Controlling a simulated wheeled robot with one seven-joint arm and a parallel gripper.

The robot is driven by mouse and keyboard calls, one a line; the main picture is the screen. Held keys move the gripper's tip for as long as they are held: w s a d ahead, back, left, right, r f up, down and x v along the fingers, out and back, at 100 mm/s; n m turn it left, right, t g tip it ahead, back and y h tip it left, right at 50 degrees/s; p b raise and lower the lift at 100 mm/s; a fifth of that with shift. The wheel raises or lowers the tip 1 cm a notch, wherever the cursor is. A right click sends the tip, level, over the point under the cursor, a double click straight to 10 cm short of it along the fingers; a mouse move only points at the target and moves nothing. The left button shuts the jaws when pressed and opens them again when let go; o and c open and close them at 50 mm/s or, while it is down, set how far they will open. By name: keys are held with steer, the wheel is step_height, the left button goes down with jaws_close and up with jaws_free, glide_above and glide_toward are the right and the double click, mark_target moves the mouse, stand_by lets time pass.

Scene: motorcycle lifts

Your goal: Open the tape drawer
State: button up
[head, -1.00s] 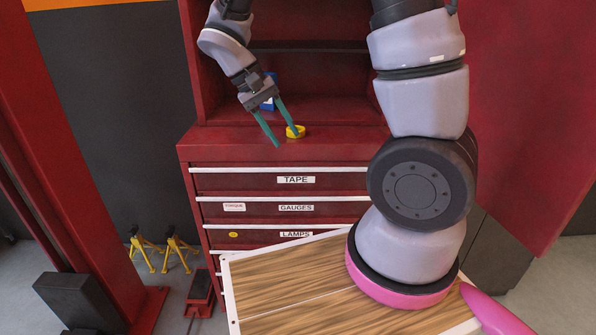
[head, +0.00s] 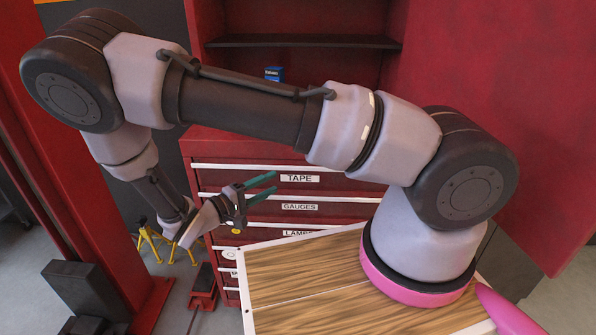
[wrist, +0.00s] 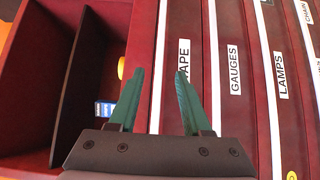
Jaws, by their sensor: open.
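The tape drawer (head: 330,180) is the top drawer of a red cabinet, with a white label reading TAPE and a pale handle strip along its upper edge. It looks shut, level with the drawers below. My gripper (head: 276,187) is open and empty, its green fingers pointing toward the drawer front, left of the label in the head view. In the wrist view, the open fingers (wrist: 158,88) straddle the tape drawer's pale handle strip (wrist: 164,50). The right finger covers the start of the label. I cannot tell whether the fingers touch the strip.
Below are the gauges drawer (head: 340,208) and lamps drawer (head: 262,231). A blue box (head: 274,73) stands on the cabinet. A wooden-topped surface (head: 300,285) lies in front. Yellow stands (head: 150,243) and a red post (head: 65,170) are at left.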

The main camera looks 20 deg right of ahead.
mark_target(300, 170)
steer(key=x, duration=1)
steer(key=shift+d, duration=0.1)
jaws_close()
stand_by(1.1)
